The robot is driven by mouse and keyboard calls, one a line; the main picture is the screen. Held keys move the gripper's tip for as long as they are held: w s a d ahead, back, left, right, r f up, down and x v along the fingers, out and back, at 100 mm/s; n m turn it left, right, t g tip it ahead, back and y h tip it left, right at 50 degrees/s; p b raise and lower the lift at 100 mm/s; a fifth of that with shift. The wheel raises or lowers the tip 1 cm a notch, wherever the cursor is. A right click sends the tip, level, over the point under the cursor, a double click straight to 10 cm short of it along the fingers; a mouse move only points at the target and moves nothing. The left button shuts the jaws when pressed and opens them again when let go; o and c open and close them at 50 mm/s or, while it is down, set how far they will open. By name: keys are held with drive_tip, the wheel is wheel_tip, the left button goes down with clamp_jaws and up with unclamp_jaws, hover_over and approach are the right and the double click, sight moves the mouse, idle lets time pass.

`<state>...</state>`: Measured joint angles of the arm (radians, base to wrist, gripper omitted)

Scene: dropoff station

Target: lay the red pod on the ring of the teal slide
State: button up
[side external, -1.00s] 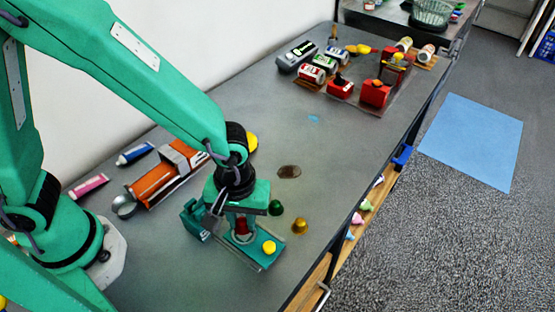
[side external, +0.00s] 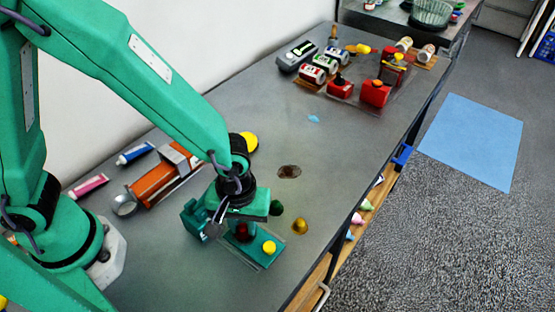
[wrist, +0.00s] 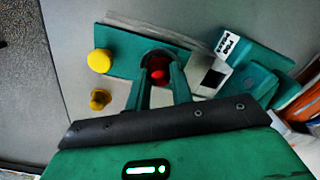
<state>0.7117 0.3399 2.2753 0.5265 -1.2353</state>
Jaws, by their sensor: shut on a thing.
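The red pod (wrist: 157,72) is between the fingers of my gripper (wrist: 158,85) in the wrist view. In the side view the pod (side external: 242,233) is a dark red patch under my gripper (side external: 241,228), partly hidden by it. My gripper is shut on the pod, pointing down over the teal slide (side external: 272,262). The slide (wrist: 120,48) also shows in the wrist view, extending left of the fingers. A dark round opening surrounds the pod there, probably the ring. I cannot tell whether the pod touches it.
A yellow knob (side external: 269,247) sits on the slide's near end. An orange device (side external: 160,184) lies behind to the left.

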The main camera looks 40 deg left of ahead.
idle(0.4)
drive_tip(key=o, duration=0.8)
drive_tip(key=shift+r, duration=0.2)
drive_tip(key=shift+r, duration=3.35)
drive_tip(key=shift+w+a+r, duration=0.15)
drive_tip(key=shift+a+r, duration=0.15)
drive_tip(key=shift+r, duration=0.05)
drive_tip(key=s+a+r+m+t, duration=0.1)
drive_tip(key=a+r+m+t, duration=0.1)
drive_tip(key=a+r, duration=0.5)
drive_tip(key=s+a+r+m+t, duration=0.2)
drive_tip(key=a+r, duration=0.6)
drive_tip(key=a, duration=0.6)
drive_tip(key=shift+s+a+m+t, duration=0.2)
drive_tip(key=shift+m+t, duration=0.6)
drive_tip(key=shift+m, duration=0.2)
